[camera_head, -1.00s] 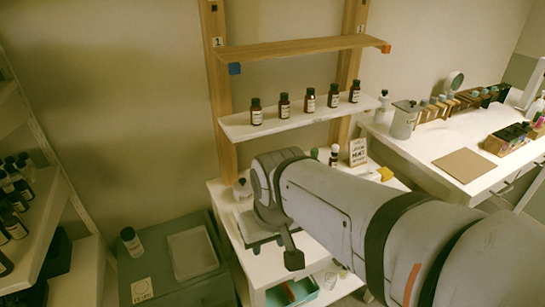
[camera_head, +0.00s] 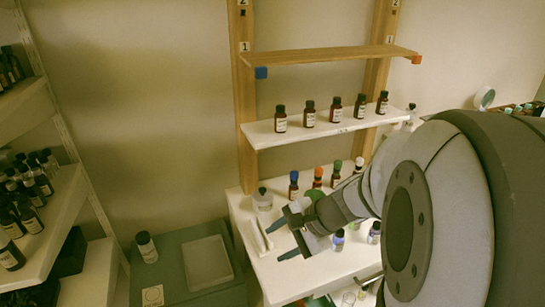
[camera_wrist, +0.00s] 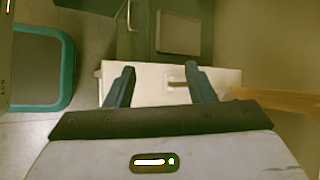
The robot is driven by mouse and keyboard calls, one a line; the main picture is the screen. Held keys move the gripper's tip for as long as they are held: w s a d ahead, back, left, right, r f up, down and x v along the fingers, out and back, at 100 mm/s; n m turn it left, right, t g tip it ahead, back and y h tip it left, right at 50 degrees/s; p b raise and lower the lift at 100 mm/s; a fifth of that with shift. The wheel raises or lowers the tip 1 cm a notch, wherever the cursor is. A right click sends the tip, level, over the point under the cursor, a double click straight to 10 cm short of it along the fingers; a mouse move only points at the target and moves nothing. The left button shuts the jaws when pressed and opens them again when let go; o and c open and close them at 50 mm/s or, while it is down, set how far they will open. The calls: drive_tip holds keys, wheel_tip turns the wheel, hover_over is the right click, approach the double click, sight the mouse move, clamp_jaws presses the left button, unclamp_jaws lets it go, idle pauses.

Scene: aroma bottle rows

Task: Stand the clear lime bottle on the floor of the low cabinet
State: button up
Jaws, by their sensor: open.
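My gripper (camera_head: 282,241) is open and empty above the left part of the white low cabinet top (camera_head: 290,282). In the wrist view its two fingers (camera_wrist: 159,76) are apart with nothing between them. A clear bottle with a dark cap (camera_head: 262,200) stands at the back left of that top, just beyond my gripper. Small clear glassware (camera_head: 349,297) shows at the bottom edge, partly cut off. I cannot read a lime label on either. The cabinet floor is hidden from the head view.
Bottles with blue (camera_head: 293,185), orange and green caps stand behind my wrist. A white shelf (camera_head: 270,138) with several brown bottles hangs above. A grey-green cabinet (camera_head: 178,257) stands left, with a bottle (camera_head: 146,247) and a pale tray (camera_head: 208,262) on top.

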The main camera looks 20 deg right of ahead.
drive_tip(key=w+d+f+m+t+h+b, duration=0.1)
drive_tip(key=w+d+f+m+t, duration=0.15)
drive_tip(key=d+m, duration=0.4)
drive_tip(key=w+d+f+m+t+b, duration=0.1)
drive_tip(key=w+d+f+m+t, duration=0.1)
drive_tip(key=w+d+m+t, duration=0.35)
drive_tip(key=s+d+f+m+t+h+b, duration=0.1)
drive_tip(key=s+d+f+m+h, duration=0.1)
drive_tip(key=d+m+h, duration=0.5)
drive_tip(key=s+d+f+m+h+b, duration=0.1)
drive_tip(key=s+d+f+m, duration=0.2)
drive_tip(key=d, duration=0.8)
drive_tip(key=shift+m, duration=0.5)
drive_tip(key=x, duration=0.5)
drive_tip(key=a+r+p+x, duration=0.1)
drive_tip(key=x, duration=0.2)
drive_tip(key=shift+w+a, duration=0.15)
drive_tip(key=shift+w, duration=0.25)
clamp_jaws()
